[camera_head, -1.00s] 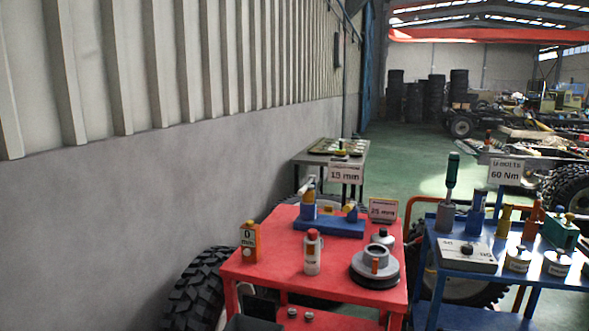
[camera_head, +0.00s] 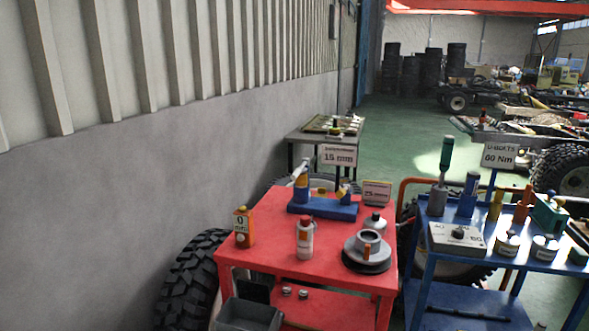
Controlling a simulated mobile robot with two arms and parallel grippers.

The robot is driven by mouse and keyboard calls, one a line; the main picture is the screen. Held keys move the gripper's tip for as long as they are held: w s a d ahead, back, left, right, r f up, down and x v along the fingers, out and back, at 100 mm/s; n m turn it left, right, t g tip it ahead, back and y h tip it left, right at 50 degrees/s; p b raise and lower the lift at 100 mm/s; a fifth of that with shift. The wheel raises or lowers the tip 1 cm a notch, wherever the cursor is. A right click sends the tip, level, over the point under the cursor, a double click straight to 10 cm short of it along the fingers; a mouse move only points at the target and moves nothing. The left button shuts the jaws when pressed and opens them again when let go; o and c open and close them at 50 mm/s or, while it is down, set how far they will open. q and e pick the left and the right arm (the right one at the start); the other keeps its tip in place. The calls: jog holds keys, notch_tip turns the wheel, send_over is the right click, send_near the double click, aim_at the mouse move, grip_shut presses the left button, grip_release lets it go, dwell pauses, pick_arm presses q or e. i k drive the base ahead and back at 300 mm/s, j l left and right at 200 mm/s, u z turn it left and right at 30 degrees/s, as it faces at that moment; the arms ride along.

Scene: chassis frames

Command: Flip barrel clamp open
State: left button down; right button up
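A blue fixture (camera_head: 322,208) with upright yellow and grey parts stands at the back of the red table (camera_head: 273,255). A yellow and white lever-like piece (camera_head: 300,184) rises tilted at its left end, and a smaller yellow piece (camera_head: 345,191) stands at its right end. I cannot tell for certain that this is the barrel clamp, or whether it is open or shut. Neither of my grippers shows in the head view.
The red table also holds an orange box (camera_head: 243,228), a white and red bottle (camera_head: 305,240) and a grey round flanged part (camera_head: 367,250). A blue cart (camera_head: 430,262) with tools stands at the right. Large tyres (camera_head: 190,280) and a grey wall (camera_head: 80,230) lie left.

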aim_at(301, 169)
jog(key=i+z, duration=0.3)
jog(key=i, duration=0.45)
jog(key=i+j+z, duration=0.1)
jog(key=i+z, duration=0.15)
jog(key=i, duration=0.45)
